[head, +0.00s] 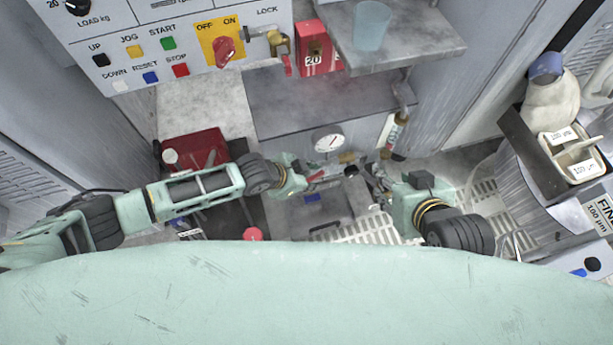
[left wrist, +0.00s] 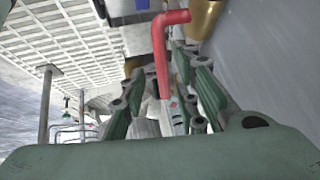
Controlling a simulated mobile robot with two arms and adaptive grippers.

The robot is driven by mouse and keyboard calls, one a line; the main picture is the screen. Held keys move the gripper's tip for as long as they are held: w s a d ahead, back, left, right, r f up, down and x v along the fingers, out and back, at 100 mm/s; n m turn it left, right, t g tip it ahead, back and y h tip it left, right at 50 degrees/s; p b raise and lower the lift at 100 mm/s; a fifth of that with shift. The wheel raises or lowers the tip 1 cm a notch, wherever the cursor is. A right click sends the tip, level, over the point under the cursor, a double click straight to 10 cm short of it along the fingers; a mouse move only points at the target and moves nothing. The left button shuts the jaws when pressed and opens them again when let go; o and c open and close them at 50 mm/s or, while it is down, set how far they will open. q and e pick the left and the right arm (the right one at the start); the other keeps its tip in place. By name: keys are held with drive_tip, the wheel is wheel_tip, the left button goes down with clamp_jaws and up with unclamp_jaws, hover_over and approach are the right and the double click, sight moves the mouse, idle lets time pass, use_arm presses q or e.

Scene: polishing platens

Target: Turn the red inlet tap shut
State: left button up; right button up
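The red inlet tap's bent lever (left wrist: 162,52) shows in the left wrist view, beside a brass body (left wrist: 206,16). In the head view a small red piece of it (head: 317,176) shows at my left gripper (head: 322,178), with brass fittings (head: 348,158) just to the right. In the left wrist view my left gripper (left wrist: 165,88) has its fingers apart on either side of the lever. I see no clear grip on it. My right gripper (head: 376,182) is close to the right of the brass fittings. Its fingers are small and partly hidden, so its opening is unclear.
A round gauge (head: 327,140) is just behind the left gripper. A bottle (head: 392,133) stands behind the right one. A control panel (head: 165,50) and a shelf (head: 430,42) with a cup (head: 371,25) are above. White grating (head: 372,230) lies below.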

use_arm(q)
drive_tip(key=v, duration=1.2)
drive_tip(key=shift+d, duration=0.15)
drive_tip(key=shift+c, duration=0.5)
